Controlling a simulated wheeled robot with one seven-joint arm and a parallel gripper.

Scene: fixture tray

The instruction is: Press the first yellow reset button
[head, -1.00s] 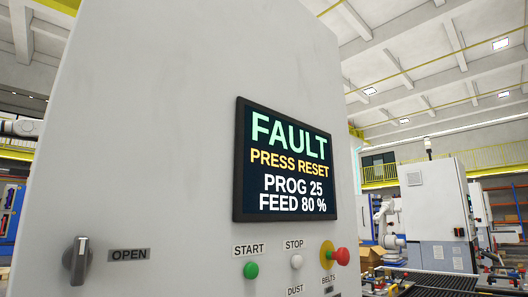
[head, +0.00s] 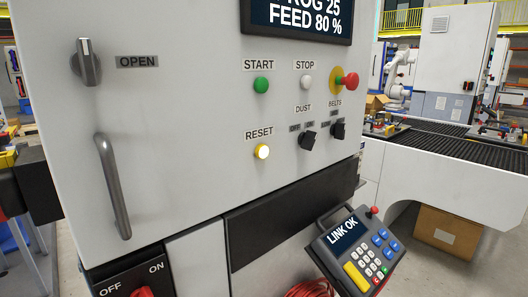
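Only the lower part of the screen (head: 297,16) shows, reading FEED 80 %. My gripper is not in the head view.
A red emergency button (head: 350,81) and two black knobs (head: 308,140) are right of the reset button. A door handle (head: 113,187) sticks out at left. A pendant (head: 357,250) reading LINK OK hangs low at right. A conveyor (head: 450,147) stands behind.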

